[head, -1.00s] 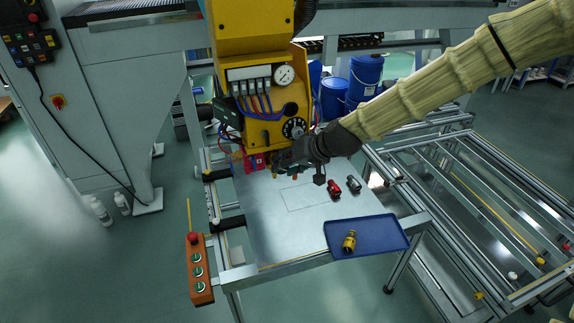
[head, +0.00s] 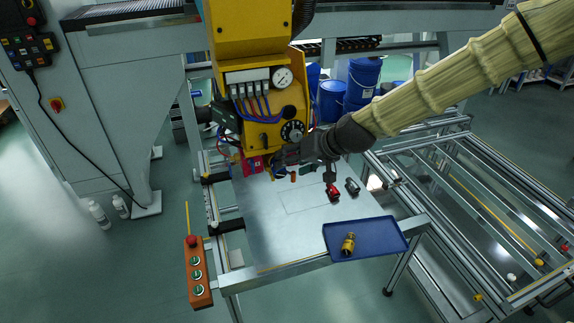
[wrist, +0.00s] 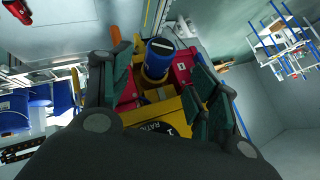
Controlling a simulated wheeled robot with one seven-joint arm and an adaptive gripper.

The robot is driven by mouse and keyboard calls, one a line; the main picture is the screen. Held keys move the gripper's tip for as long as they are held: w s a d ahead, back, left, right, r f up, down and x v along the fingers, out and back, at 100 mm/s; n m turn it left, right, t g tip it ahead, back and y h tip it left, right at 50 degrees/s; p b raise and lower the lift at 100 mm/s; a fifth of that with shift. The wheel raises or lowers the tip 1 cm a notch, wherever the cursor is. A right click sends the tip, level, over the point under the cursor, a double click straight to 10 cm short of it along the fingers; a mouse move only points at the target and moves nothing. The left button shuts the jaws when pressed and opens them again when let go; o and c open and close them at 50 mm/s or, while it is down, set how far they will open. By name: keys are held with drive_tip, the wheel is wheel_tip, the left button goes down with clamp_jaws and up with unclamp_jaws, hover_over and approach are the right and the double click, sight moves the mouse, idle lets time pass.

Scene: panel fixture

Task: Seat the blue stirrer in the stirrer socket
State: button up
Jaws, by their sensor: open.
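The blue stirrer (wrist: 157,62), a blue cylinder with a dark slotted top, shows in the wrist view between the two fingers of my gripper (wrist: 156,52). The fingers stand apart, with gaps at its sides. In the head view a small blue patch of the stirrer (head: 280,173) shows just below my gripper (head: 283,160), close to the yellow machine's base. The stirrer socket cannot be made out. Whether the stirrer sits in it cannot be told from these views.
A red block (head: 252,165) and an orange peg (head: 293,176) stand near the gripper. A red part (head: 333,191) and a dark grey part (head: 353,186) lie on the metal table. A blue tray (head: 380,232) holds a yellow part (head: 348,242). The yellow machine (head: 262,92) rises behind.

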drive_tip(key=v, duration=0.7)
drive_tip(key=shift+s+d+r, duration=0.15)
drive_tip(key=shift+d+r, duration=0.1)
drive_tip(key=shift+r, duration=0.05)
drive_tip(key=shift+c, duration=0.3)
